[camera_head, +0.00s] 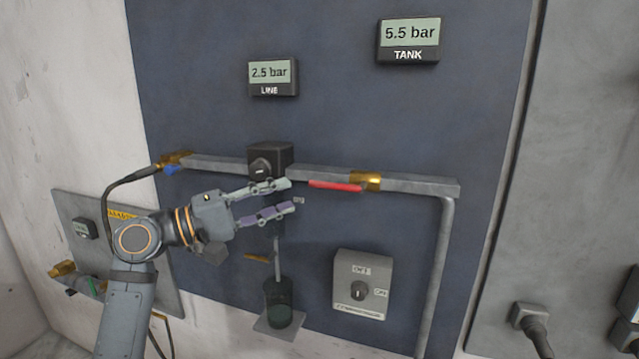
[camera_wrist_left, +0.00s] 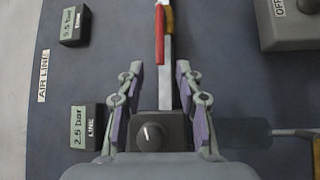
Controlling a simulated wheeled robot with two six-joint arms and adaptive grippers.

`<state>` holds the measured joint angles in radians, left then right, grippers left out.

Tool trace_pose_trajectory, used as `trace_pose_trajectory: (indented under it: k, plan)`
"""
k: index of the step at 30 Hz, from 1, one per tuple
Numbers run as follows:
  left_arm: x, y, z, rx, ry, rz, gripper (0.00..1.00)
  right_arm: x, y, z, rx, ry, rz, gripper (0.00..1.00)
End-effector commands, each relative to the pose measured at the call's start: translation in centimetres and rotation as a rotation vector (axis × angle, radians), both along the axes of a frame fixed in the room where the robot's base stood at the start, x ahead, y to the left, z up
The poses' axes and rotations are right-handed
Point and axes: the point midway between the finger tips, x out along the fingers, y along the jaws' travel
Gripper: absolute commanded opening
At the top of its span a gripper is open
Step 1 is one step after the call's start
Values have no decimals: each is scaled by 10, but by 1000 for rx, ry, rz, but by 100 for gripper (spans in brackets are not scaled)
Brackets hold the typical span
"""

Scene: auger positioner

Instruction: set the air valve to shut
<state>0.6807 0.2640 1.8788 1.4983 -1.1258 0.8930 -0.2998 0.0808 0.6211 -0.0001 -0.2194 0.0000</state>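The air valve has a red lever (camera_head: 335,186) that lies along the grey horizontal pipe, beside a brass valve body (camera_head: 366,181). In the left wrist view the red lever (camera_wrist_left: 160,45) lies along the pipe ahead of the fingers, next to the brass part (camera_wrist_left: 169,20). My left gripper (camera_head: 288,196) is open and empty, with its fingertips just left of the lever's free end and apart from it. In the left wrist view the open fingers (camera_wrist_left: 158,72) stand either side of the pipe. My right gripper is not in view.
A black regulator with a knob (camera_head: 262,166) sits on the pipe close to my left fingers. Gauges read 2.5 bar LINE (camera_head: 272,78) and 5.5 bar TANK (camera_head: 408,41). A grey switch box (camera_head: 362,285) is below right.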

Motion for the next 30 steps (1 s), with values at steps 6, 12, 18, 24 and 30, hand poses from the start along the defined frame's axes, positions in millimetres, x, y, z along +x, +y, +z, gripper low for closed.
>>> trace_pose_trajectory:
  k: [6,12,18,24,30]
  plan:
    - [20,-42,14,-6,2,-4,36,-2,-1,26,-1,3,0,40]
    - [34,-70,15,-2,1,0,36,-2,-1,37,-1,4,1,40]
    - [39,-79,13,1,1,1,36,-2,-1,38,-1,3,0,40]
    - [39,-79,12,1,0,1,34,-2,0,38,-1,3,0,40]
    - [39,-78,12,1,0,1,7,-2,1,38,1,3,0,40]
